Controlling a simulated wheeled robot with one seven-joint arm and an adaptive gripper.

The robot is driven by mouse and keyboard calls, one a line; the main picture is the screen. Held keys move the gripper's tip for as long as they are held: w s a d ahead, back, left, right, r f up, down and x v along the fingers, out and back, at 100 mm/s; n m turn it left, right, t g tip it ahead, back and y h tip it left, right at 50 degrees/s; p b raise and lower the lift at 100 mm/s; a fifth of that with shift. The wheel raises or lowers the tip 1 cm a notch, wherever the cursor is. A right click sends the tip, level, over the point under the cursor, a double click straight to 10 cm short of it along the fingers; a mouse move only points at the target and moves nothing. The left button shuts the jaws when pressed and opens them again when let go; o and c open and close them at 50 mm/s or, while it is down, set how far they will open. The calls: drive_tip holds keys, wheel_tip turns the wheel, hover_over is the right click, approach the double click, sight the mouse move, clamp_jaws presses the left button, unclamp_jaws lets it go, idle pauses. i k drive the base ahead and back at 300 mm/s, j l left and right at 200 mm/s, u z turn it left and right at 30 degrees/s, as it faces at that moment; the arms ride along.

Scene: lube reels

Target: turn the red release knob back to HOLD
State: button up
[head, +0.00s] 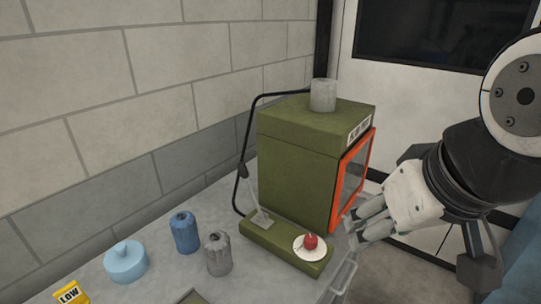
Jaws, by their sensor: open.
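The red release knob (310,241) sits on a round white dial plate (306,252) on the low front ledge of a green machine (292,165). Any marks on the dial are too small to read, so I cannot tell the knob's setting. My gripper (358,228) is open and empty, to the right of the knob and apart from it. Its fingers point left, close to the orange-framed door (352,181) on the machine's right side.
A grey lever (259,213) stands on the same ledge, left of the knob. Blue (186,232) and grey (218,254) ribbed containers, a light blue lidded pot (126,262) and a yellow "LOW" sign (69,294) stand on the grey bench. A block wall rises behind.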

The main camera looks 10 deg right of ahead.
sight(310, 242)
drive_tip(key=i+l+z, duration=0.2)
drive_tip(key=l+z, duration=0.25)
drive_tip(key=k+l+z, duration=0.1)
drive_tip(key=z, duration=0.2)
